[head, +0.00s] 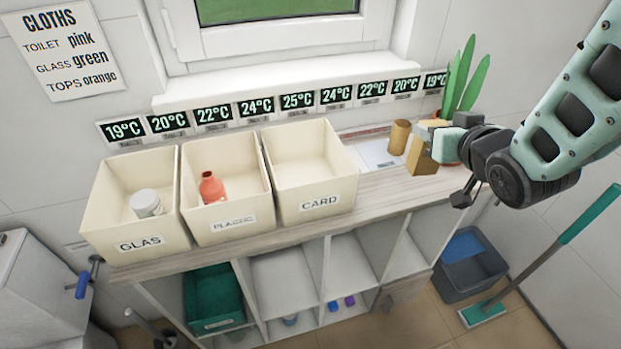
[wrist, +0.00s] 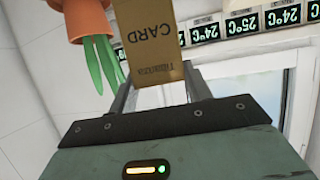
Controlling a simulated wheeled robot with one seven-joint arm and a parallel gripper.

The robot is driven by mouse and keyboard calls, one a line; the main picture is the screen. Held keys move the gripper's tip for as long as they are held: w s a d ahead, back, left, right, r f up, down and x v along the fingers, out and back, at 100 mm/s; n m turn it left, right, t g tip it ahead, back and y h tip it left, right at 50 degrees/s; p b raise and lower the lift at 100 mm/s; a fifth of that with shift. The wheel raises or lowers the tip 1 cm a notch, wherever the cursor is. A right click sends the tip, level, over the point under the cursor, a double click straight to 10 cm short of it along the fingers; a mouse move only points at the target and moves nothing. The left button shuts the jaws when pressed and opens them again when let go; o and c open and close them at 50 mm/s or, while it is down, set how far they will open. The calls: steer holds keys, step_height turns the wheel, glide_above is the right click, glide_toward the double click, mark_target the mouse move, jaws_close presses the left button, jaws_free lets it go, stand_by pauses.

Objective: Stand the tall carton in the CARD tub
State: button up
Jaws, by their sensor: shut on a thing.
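The tall carton (head: 421,153) is a brown box held at the right end of the shelf top, in front of the plant. It looks nearly upright in the head view. Its printed face, reading CARD upside down, shows in the wrist view (wrist: 152,45). My gripper (head: 438,135) is shut on it, with a finger at each side in the wrist view. I cannot tell whether the carton's bottom touches the shelf top. The cream CARD tub (head: 318,204) stands left of the carton, the rightmost of three tubs, and looks empty inside.
The GLAS tub (head: 141,243) holds a white jar (head: 146,204). The middle tub (head: 232,225) holds a red bottle (head: 212,188). A brown cylinder (head: 399,137) stands left of the carton, beside a white flat panel (head: 375,155). A potted plant (head: 460,80) is close behind my gripper.

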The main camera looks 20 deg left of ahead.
steer(key=d+f+m+h, duration=0.2)
steer(key=d+f, duration=0.8)
steer(key=d, duration=0.2)
steer(key=d+f+m+t+h, duration=0.1)
steer(key=d+f+m+h, duration=0.2)
steer(key=d+f, duration=0.7)
steer(key=shift+w+d, duration=0.4)
steer(key=shift+d, duration=0.85)
steer(key=shift+f, duration=0.15)
